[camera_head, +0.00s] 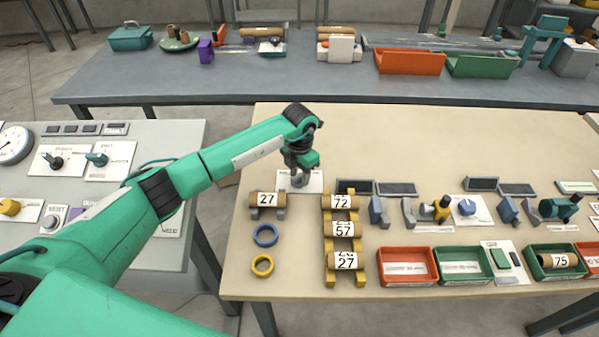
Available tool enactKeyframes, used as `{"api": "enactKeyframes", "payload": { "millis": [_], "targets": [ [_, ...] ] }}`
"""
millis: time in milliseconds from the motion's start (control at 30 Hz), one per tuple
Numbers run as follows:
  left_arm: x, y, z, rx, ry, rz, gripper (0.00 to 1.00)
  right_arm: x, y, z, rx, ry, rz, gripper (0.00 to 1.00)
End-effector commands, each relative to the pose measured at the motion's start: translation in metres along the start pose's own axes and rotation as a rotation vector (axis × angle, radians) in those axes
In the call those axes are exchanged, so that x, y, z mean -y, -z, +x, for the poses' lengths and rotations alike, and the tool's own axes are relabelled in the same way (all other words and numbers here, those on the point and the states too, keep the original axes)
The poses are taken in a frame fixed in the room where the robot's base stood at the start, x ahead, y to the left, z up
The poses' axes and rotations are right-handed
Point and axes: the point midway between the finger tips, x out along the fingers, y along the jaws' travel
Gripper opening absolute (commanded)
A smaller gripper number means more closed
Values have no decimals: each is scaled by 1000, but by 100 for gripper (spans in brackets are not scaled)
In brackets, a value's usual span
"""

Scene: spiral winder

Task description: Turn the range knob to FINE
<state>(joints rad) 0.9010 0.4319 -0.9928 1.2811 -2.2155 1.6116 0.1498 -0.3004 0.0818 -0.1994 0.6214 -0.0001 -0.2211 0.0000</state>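My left gripper (299,172) points down over a white plate (316,183) near the middle of the tan table. A small grey round part shows on the plate right under the fingers; the gripper covers most of it. I cannot tell whether the fingers touch it, or whether they are open. A blue knob (467,207) sits on another white plate further right. On the left grey panel are a black knob (55,162) and a teal knob (97,159). The labels are too small to tell which is the range knob. My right gripper is not in view.
A tube marked 27 (267,199) rests right in front of the gripper. A yellow rack (331,217) holds tubes beside it. Blue (265,236) and yellow (262,266) rings lie nearer. Red (407,282) and green (462,279) trays stand at the front. The table's back is clear.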

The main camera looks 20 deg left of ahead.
Motion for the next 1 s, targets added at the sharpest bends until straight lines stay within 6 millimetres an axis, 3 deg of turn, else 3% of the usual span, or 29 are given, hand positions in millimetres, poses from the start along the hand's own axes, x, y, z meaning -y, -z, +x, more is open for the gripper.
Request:
{"api": "enactKeyframes", "payload": {
  "millis": [67,233,667,1000],
  "targets": [
    [0,0,0,0,0,0,32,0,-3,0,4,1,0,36],
    [0,0,0,0,0,0,0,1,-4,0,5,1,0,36],
    [-1,0,0,0,-1,-64,0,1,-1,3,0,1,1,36],
    [-2,0,0,1,-1,-318,0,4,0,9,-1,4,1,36]
  ]
}}
